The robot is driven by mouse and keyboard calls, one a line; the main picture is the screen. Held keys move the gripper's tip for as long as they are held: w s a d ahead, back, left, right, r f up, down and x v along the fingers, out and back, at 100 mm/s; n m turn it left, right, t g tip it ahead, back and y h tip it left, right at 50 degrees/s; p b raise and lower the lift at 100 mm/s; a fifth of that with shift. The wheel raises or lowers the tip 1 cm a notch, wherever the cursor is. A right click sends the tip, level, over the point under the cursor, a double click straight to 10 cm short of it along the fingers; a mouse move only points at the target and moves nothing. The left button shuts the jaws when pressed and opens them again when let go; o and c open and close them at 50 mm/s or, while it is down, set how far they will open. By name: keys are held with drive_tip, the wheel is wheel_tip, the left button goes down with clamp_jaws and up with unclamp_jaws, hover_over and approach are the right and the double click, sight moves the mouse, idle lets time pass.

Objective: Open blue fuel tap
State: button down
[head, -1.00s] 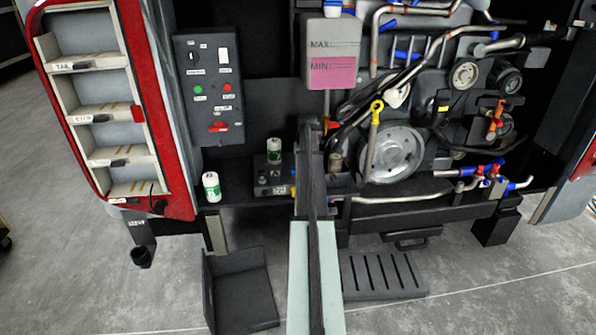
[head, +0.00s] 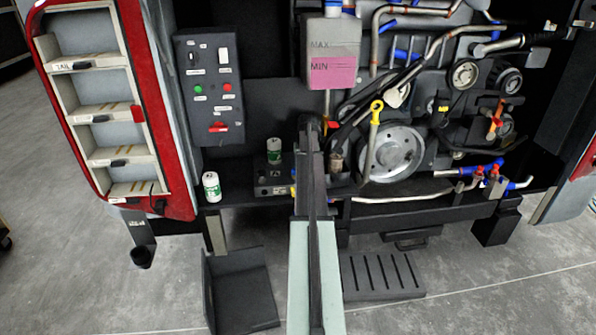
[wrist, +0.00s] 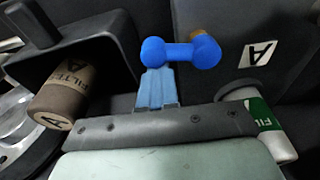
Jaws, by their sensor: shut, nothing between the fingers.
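The blue fuel tap (wrist: 182,53) is a bright blue bar with rounded ends in the wrist view, mounted by a dark block marked A. It lies roughly crosswise in the picture. My gripper (wrist: 157,72) shows as light blue fingers held together, with nothing between them. The fingertips are right at the left part of the tap; I cannot tell whether they touch it. In the head view my arm hides the gripper and most of the tap.
A brown filter (wrist: 62,96) lies left of my fingers and a green-and-white filter (wrist: 262,122) right. In the head view, a white-green canister (head: 211,187) stands on the ledge, below a switch panel (head: 209,90). Engine pipes and a pulley (head: 393,154) crowd the right.

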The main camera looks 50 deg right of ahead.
drive_tip(key=shift+s+a, duration=0.15)
drive_tip(key=shift+a, duration=0.05)
idle(0.5)
drive_tip(key=shift+s+a, duration=0.55)
drive_tip(key=shift+a, duration=0.15)
drive_tip(key=shift+s+a, duration=0.25)
drive_tip(key=shift+a, duration=0.1)
drive_tip(key=shift+s+a, duration=0.25)
drive_tip(key=shift+a, duration=0.65)
idle(1.3)
wheel_tip(320, 180, up, 7)
idle(1.1)
idle(0.4)
